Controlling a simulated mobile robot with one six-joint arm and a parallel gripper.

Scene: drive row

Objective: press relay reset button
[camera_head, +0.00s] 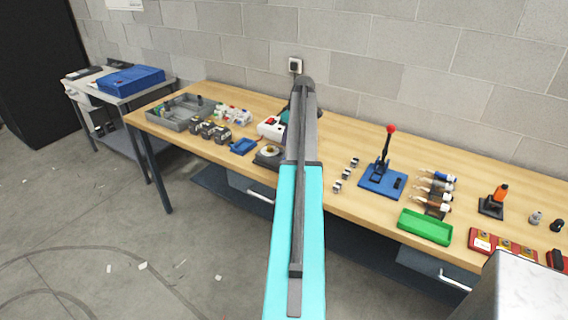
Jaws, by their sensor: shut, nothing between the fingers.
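A white box with red parts (270,127) stands on the workbench, just left of my arm. It may carry the relay reset button, but it is too small to tell, and my arm covers its right side. My teal and grey arm reaches from the bottom centre up over the bench towards the wall. The fingers of my gripper are hidden behind the arm's far end, so their distance from the box cannot be told.
The wooden workbench (345,205) runs along a block wall. Right are a lever press (382,178), a green bin (425,228) and red blocks (501,243).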

